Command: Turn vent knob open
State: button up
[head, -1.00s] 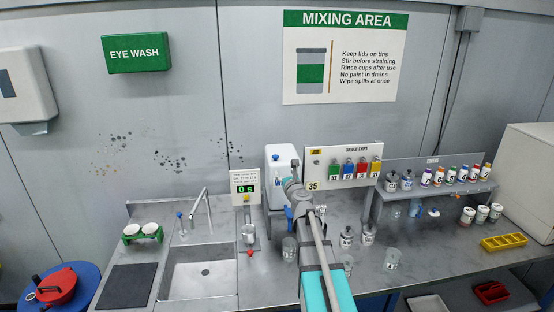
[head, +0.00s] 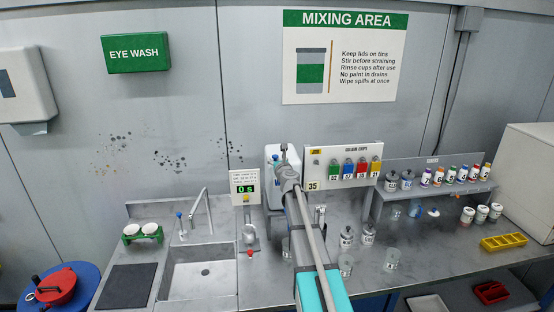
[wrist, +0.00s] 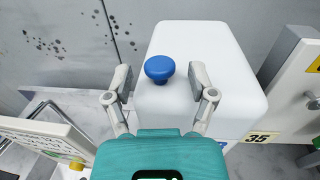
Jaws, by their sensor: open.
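The vent knob (wrist: 160,69) is a blue round knob on top of a white container (wrist: 222,48), seen in the wrist view. My gripper (wrist: 161,80) is open, with one finger on each side of the knob in that view. The fingers look apart from the knob; their exact height against it is hard to tell.
A timer display (head: 246,188) reading 0 s stands left of the container. The colour chips board (head: 345,153) stands close on its right. A sink (head: 203,270) lies left, and several tins and cups stand on the bench to the right. The wall is close behind.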

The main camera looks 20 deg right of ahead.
jog(key=shift+w, duration=0.25)
grip_shut()
jog(key=shift+d, duration=0.1)
